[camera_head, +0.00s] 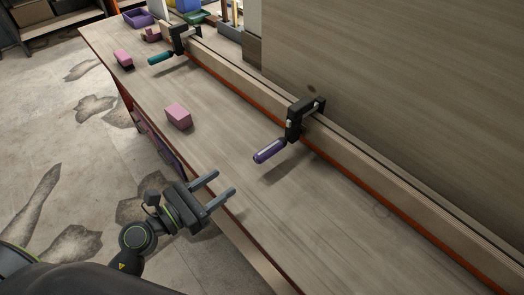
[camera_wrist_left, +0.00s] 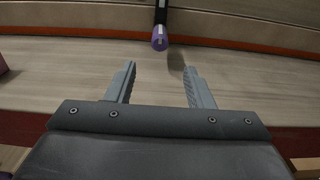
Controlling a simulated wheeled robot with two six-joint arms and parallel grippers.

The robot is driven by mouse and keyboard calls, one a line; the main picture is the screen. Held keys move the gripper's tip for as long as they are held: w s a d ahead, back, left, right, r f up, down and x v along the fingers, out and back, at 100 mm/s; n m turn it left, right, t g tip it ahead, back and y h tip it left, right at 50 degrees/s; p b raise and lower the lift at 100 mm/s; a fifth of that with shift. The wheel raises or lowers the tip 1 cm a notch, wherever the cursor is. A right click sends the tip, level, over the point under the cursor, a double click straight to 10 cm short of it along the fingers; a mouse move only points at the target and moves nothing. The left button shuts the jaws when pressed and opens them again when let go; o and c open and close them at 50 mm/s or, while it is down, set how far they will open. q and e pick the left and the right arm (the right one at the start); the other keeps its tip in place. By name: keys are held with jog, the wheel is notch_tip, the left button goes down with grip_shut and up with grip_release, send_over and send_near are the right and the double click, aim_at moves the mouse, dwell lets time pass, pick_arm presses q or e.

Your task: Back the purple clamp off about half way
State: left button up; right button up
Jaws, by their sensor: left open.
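The purple clamp has a purple handle (camera_head: 269,151) and a black frame (camera_head: 297,118). It is fixed on the long wooden stringer (camera_head: 352,157), and its handle sticks out over the bench toward my side. In the left wrist view the handle end (camera_wrist_left: 160,38) shows at the top middle, beyond my fingertips. My left gripper (camera_head: 223,183) is open and empty at the bench's front edge, its fingers pointing toward the stringer, apart from the handle. It also shows open in the left wrist view (camera_wrist_left: 158,78). My right gripper is not in view.
A second clamp with a teal handle (camera_head: 161,57) sits farther along the stringer. Pink blocks (camera_head: 178,116) (camera_head: 123,58) lie on the bench (camera_head: 225,120). A purple bin (camera_head: 138,18) stands at the far end. The bench between my left gripper and the purple handle is clear.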

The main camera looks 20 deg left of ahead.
aim_at(255, 160)
pick_arm(q)
jog(key=p+x, duration=0.3)
jog(key=x, duration=1.1)
